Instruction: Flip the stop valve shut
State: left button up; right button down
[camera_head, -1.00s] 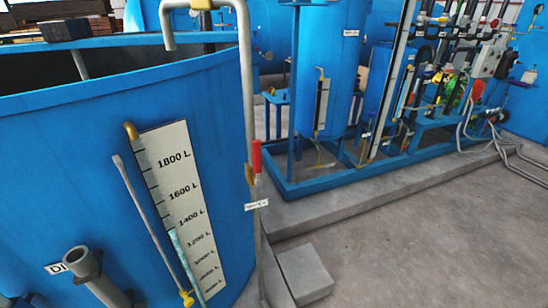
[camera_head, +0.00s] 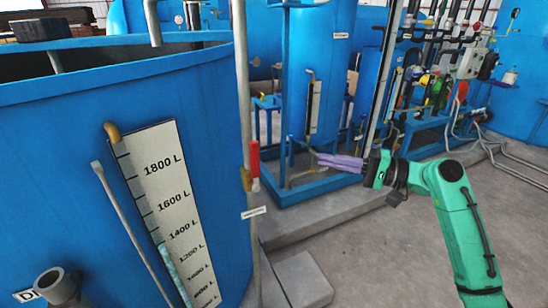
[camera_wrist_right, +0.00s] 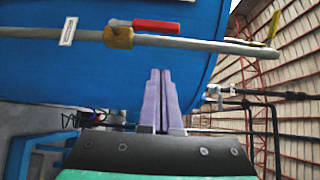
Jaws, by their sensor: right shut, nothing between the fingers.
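The stop valve has a brass body (camera_head: 246,179) on a grey vertical pipe (camera_head: 243,90) beside the big blue tank. Its red lever (camera_head: 254,160) points up along the pipe. In the right wrist view, the red lever (camera_wrist_right: 157,26) and brass body (camera_wrist_right: 118,38) lie on the pipe across the top of the picture. My right gripper (camera_head: 322,160), with purple fingers and a green arm, is right of the valve, pointing left and apart from it. In the right wrist view its fingers (camera_wrist_right: 160,75) are together and empty, below the lever. My left gripper is out of view.
The big blue tank (camera_head: 85,130) with a litre scale (camera_head: 170,190) fills the left. A blue frame (camera_head: 300,190) with a smaller tank stands behind my right gripper. A grey concrete block (camera_head: 303,280) lies low near the pipe. The floor at right is open.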

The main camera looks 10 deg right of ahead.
aim_at(255, 167)
jog(key=shift+d, duration=0.1)
jog(key=s+a+p+x, duration=0.1)
jog(key=s+p+x, duration=0.1)
jog(key=p+x, duration=0.5)
jog(key=x, duration=0.6)
jog(key=shift+s+a, duration=0.15)
jog(key=shift+a, duration=0.1)
jog(key=shift+f, duration=0.1)
